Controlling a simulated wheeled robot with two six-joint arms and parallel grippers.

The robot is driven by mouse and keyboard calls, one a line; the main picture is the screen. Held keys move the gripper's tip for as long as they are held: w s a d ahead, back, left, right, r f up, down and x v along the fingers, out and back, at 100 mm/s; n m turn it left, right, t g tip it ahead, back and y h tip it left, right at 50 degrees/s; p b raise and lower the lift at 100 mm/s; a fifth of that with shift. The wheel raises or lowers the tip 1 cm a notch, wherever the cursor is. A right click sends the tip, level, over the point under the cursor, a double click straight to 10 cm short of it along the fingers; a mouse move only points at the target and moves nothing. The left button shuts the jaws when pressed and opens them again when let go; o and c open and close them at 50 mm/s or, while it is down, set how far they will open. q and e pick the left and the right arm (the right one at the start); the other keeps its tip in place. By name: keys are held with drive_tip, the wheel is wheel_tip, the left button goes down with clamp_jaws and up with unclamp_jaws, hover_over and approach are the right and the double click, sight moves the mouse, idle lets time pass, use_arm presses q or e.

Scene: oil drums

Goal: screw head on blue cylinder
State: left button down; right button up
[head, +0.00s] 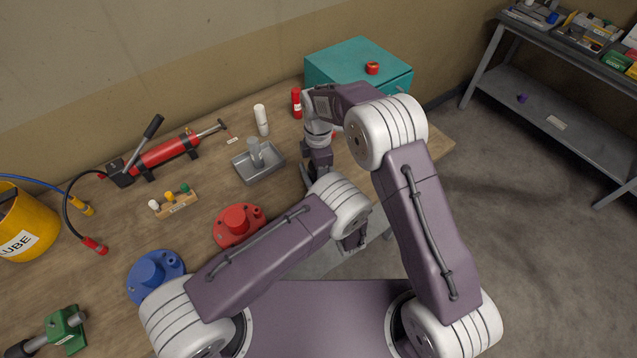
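A blue round flanged piece with a raised cylinder (152,273) sits on the bench at the lower left, partly hidden by my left arm. A similar red piece (238,222) sits up and right of it. I cannot tell which part is the head. My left gripper (352,242) hangs near the bench's front edge, right of the red piece, mostly hidden behind its own wrist. My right gripper (311,178) points down over the bench, right of the metal tray. Both grippers are apart from the blue piece. Their fingers are too small and covered to read.
A metal tray with a grey cylinder (256,155), a small rack of coloured knobs (175,203) and a red hand pump (165,152) are on the bench. A teal box (350,62) stands at the back. A yellow bucket (28,232) and green tool (66,326) stand left.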

use_arm(q)
drive_tip(key=shift+a+f, duration=0.1)
drive_tip(key=shift+a, duration=0.05)
use_arm(e)
drive_tip(key=shift+d, duration=0.1)
idle(0.4)
drive_tip(key=o, duration=1.5)
drive_tip(key=shift+o, duration=0.2)
drive_tip(key=shift+r, duration=0.1)
wheel_tip(320, 180, up, 4)
drive_tip(key=shift+r, duration=0.2)
drive_tip(key=shift+c, duration=1.2)
wheel_tip(320, 180, up, 4)
drive_tip(key=n, duration=0.4)
drive_tip(key=shift+f, duration=0.25)
drive_tip(key=shift+f, duration=0.1)
